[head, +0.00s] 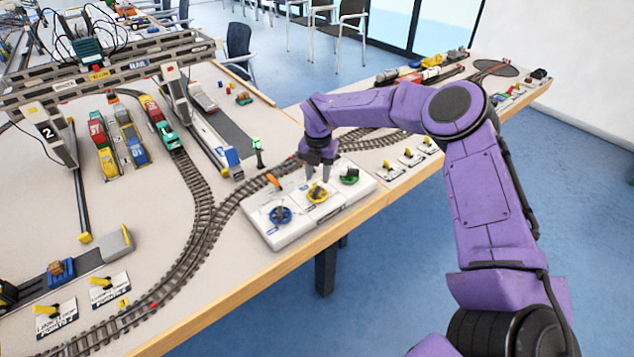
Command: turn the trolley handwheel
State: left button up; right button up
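A white control box (296,231) on the near table edge carries three small handwheels: a blue one (281,215), a yellow one (317,192) and a green one (349,177). Their labels are too small to read, so I cannot tell which is the trolley handwheel. My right gripper (318,180) points down just over the yellow handwheel. Its two fingers look apart, with nothing seen held between them. I cannot tell whether the fingertips touch the wheel. My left gripper is not in view.
An orange lever (273,181) stands at the box's back edge. A small green signal post (258,152) is behind it. Model rail track (200,225) curves past the box's left. Gantry cranes (110,72) stand over toy wagons at left. Yellow-levered switches (410,157) lie right of the box.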

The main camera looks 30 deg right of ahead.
aim_at(316, 188)
jog(key=f, duration=0.3)
jog(key=f+p, duration=0.1)
jog(key=f, duration=0.1)
jog(key=shift+w+a, duration=0.25)
jog(key=shift+w, duration=0.1)
jog(key=shift+s+d+f, duration=0.1)
jog(key=shift+f, duration=0.25)
grip_shut()
